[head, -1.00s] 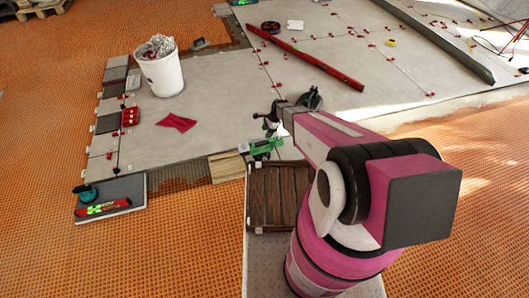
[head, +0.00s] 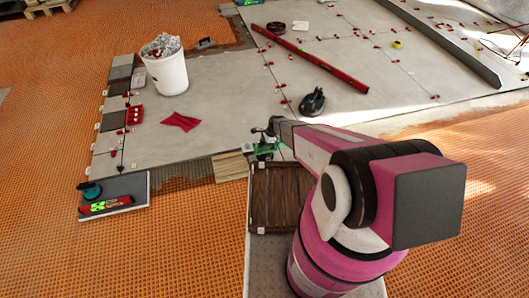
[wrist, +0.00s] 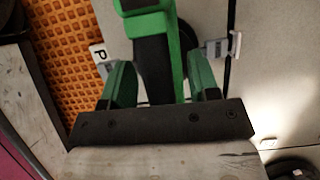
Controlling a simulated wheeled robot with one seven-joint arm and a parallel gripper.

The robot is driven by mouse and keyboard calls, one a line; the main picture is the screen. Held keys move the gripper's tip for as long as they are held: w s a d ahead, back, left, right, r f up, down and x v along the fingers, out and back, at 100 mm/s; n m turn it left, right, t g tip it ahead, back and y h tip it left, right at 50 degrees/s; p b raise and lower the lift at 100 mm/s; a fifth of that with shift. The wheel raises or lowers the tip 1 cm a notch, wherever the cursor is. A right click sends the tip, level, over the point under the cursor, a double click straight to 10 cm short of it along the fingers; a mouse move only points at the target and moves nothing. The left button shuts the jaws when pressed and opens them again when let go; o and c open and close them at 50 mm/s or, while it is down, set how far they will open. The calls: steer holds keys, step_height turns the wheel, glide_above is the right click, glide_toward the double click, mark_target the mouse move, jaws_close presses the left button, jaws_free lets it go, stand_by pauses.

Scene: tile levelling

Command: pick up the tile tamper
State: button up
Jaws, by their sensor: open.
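The tile tamper looks to be the green and black tool (head: 264,148) at the near edge of the grey tiles in the head view. In the wrist view its green and black body (wrist: 152,50) fills the upper middle. My gripper (head: 271,133) is low, right at the tool, in the head view. In the wrist view my open gripper (wrist: 162,78) has a finger on each side of the tool's dark part. I cannot tell whether the fingers touch it. The tool's lower part is hidden.
A black tool (head: 312,102) lies on the tiles right of my gripper. A dark wooden tray (head: 285,195) sits just nearer. Small clips line the joints.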

steer(key=shift+f, duration=0.2)
stand_by(0.7)
jaws_close()
